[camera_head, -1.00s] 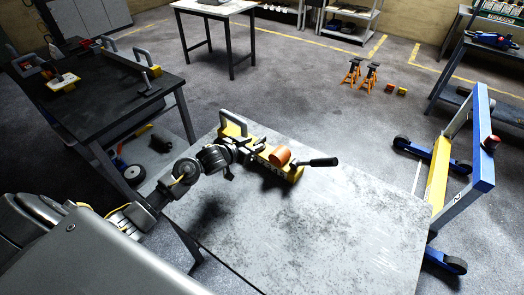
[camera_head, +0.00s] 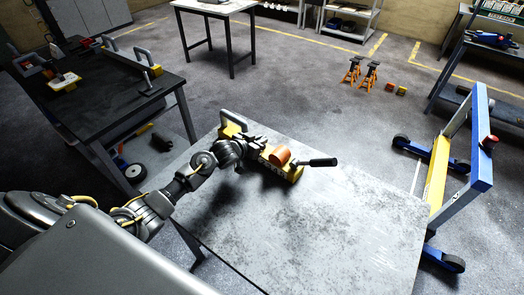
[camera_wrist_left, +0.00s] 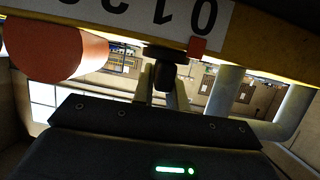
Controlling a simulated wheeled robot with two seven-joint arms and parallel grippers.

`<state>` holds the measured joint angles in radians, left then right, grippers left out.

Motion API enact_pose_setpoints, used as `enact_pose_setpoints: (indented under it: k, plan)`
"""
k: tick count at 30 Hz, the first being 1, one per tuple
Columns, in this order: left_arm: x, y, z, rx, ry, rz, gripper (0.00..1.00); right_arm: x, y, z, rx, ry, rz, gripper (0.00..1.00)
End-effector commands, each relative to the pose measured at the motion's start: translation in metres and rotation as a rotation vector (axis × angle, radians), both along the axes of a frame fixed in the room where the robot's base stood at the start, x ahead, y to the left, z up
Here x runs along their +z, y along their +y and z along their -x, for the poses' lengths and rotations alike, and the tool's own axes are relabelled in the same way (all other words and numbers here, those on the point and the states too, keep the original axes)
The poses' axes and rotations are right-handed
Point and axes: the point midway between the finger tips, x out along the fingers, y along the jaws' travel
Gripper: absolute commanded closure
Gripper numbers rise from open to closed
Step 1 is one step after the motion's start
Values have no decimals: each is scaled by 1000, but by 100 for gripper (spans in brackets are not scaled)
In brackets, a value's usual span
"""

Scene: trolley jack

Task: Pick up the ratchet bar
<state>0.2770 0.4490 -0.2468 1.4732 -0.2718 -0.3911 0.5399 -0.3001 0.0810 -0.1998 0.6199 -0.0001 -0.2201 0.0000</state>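The ratchet bar appears to be the yellow bar (camera_head: 292,172) on the grey table, with a grey handle at its far left end, an orange cylinder (camera_head: 280,156) and a black-gripped lever at its right end. My left gripper (camera_head: 248,158) is at the bar's middle, hiding part of it. In the left wrist view the yellow bar (camera_wrist_left: 262,42), with a white number label, crosses the top. A dark post under it shows between my two fingers (camera_wrist_left: 164,85); whether they press on it cannot be told. My right gripper is out of view.
The bar's grey table (camera_head: 330,220) is otherwise bare. A dark workbench (camera_head: 120,95) with similar yellow pieces stands to the left. A blue and yellow wheeled frame (camera_head: 480,140) stands to the right. Orange jack stands (camera_head: 353,70) are on the floor behind.

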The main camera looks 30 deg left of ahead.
Motion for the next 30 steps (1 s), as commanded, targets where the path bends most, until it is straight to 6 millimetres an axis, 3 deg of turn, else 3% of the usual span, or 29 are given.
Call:
enact_pose_setpoints:
  k: [3,30]
  plan:
    - [0,0,0,0,0,0,100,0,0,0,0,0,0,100]
    - [0,0,0,0,1,0,100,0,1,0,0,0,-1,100]
